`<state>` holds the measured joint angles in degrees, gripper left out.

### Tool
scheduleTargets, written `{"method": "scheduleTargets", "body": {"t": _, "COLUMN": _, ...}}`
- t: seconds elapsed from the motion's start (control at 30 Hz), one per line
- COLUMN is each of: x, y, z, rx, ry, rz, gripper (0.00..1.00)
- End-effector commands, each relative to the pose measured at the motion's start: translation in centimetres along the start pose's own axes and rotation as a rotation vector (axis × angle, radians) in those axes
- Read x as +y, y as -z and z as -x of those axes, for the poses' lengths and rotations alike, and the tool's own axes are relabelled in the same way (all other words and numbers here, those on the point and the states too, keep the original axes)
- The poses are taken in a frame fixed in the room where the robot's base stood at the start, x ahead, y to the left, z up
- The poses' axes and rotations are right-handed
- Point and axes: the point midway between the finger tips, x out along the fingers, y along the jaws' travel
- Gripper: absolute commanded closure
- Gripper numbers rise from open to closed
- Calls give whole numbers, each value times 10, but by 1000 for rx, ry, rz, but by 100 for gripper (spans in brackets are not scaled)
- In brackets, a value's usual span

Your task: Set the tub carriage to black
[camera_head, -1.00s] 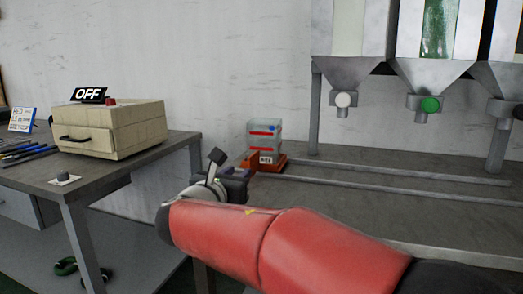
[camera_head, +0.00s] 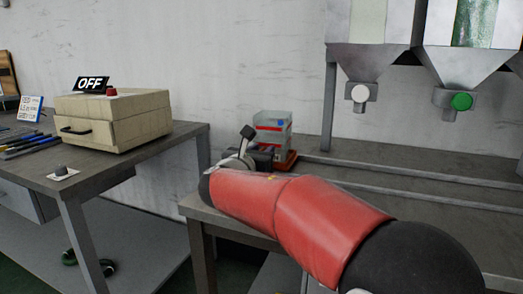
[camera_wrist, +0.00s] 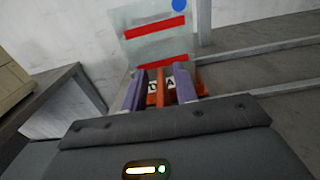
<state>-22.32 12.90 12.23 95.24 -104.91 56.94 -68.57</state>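The tub carriage (camera_head: 287,165) is an orange-red block at the left part of the rails. It bears a clear tub (camera_head: 272,125) with red bands and a blue dot. In the wrist view the tub (camera_wrist: 155,45) stands straight ahead, with the orange carriage (camera_wrist: 204,86) and a white lettered label below it. My gripper (camera_wrist: 161,78) has two purple fingers set apart, with a narrow upright orange part of the carriage between them; I see no clear grip on it. In the head view my gripper (camera_head: 262,153) is beside the carriage's left end, partly hidden by my wrist.
Hoppers with a white knob (camera_head: 360,93) and a green knob (camera_head: 462,102) hang above the rails (camera_head: 400,172); no black knob shows now. A left table (camera_head: 150,152) holds a beige box (camera_head: 113,122) with an OFF sign (camera_head: 91,84).

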Motion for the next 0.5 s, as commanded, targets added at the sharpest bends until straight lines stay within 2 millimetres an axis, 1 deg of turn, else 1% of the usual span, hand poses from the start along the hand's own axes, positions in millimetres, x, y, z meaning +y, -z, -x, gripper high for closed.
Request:
{"method": "scheduleTargets", "body": {"t": 0.27, "x": 0, "y": 0, "z": -2, "rx": 0, "ry": 1, "rz": 0, "gripper": 71}}
{"method": "scheduleTargets", "body": {"t": 0.5, "x": 0, "y": 0, "z": -2, "rx": 0, "ry": 1, "rz": 0, "gripper": 100}}
